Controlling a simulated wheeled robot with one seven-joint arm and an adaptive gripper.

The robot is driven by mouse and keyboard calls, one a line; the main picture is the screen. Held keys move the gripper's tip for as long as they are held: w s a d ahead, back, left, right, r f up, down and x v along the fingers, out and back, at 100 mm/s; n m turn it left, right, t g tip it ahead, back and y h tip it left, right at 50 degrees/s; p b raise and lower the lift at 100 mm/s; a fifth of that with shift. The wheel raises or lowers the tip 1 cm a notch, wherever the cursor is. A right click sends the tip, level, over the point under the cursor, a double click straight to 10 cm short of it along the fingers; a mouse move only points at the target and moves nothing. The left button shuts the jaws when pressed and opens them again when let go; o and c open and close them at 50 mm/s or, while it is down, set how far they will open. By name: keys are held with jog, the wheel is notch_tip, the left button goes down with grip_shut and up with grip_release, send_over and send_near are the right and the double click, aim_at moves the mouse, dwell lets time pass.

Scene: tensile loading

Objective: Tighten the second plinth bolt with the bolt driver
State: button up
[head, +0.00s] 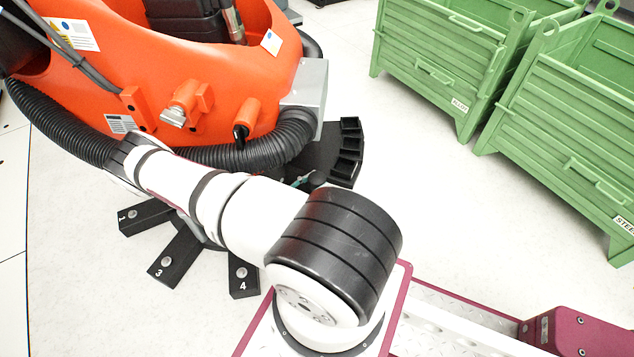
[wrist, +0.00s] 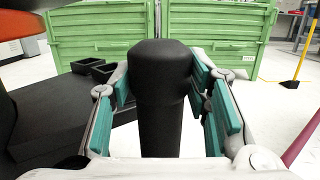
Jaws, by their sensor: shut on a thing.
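My gripper (wrist: 162,85) is shut on the bolt driver (wrist: 162,125), a black cylinder with a wider head, held upright between teal pads in the wrist view. In the head view my arm hides most of the gripper; a bit of teal (head: 302,181) shows beside the plinth. The black plinth feet spread out under the orange machine. Foot 1 (head: 148,215), foot 3 (head: 181,262) and foot 4 (head: 243,287) each show a grey bolt head. No foot marked 2 is visible. The driver's lower end and any bolt under it are hidden.
The orange machine (head: 225,130) with black ribbed hoses stands over the plinth. A black holder with open compartments (head: 350,150) sits at the plinth's right side. Green metal crates (head: 440,65) stand at the back right. Pale floor between them is clear.

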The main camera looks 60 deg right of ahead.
jog(key=shift+f+b, duration=1.8)
jog(key=shift+f, duration=0.5)
jog(key=shift+w+a, duration=0.25)
jog(key=shift+a, duration=0.05)
jog(key=shift+a+f+b, duration=0.1)
jog(key=shift+f+b, duration=1.45)
jog(key=shift+b, duration=0.05)
dwell(3.0)
jog(key=shift+r, duration=0.15)
